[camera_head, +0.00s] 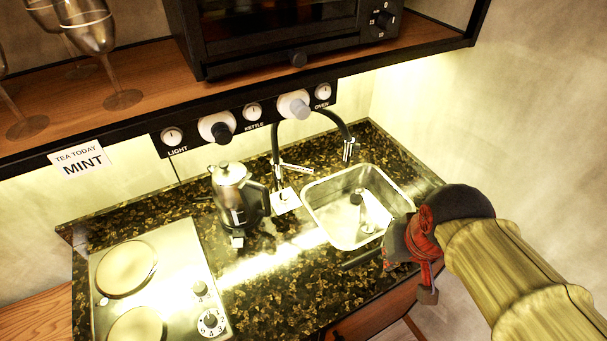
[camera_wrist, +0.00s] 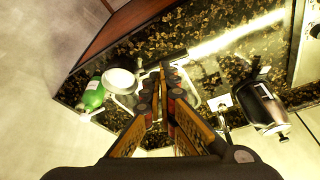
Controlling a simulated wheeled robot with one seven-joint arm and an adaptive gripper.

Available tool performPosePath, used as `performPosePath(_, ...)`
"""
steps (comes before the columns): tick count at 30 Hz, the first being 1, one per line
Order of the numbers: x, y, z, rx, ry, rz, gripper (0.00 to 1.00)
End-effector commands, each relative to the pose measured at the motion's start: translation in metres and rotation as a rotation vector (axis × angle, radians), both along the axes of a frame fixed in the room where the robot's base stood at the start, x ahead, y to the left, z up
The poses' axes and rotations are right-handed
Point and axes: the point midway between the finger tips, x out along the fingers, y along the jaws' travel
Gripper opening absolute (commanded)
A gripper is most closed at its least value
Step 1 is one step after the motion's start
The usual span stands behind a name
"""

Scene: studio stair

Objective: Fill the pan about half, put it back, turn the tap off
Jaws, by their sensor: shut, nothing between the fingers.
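My gripper (camera_head: 428,292) hangs at the front right of the counter, beside the sink, at the end of my arm. Its fingers are shut and empty in the wrist view (camera_wrist: 168,88). The black arched tap (camera_head: 276,150) stands behind the steel sink (camera_head: 312,212), with its spout over the basin. No water stream can be made out. I cannot identify the pan for sure. A pale round thing (camera_wrist: 119,80) beside the sink in the wrist view may be a bowl or the pan. My arm hides that corner in the head view. No pan stands on the hob (camera_head: 168,268).
A kettle (camera_head: 230,190) stands left of the tap; it also shows in the wrist view (camera_wrist: 262,108). A green bottle (camera_wrist: 93,96) stands near the pale round thing. A shelf with an oven (camera_head: 290,35) and glasses (camera_head: 95,45) overhangs the counter (camera_head: 270,290), whose front middle is clear.

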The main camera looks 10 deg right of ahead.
Motion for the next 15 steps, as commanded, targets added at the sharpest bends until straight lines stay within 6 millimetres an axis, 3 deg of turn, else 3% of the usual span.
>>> performPosePath(8, 0.007, 0.004, -0.047, 0.137, 0.223, -0.134, 0.0)
performPosePath(15, 0.012, 0.035, -0.092, 0.4, 0.483, -0.468, 0.0)
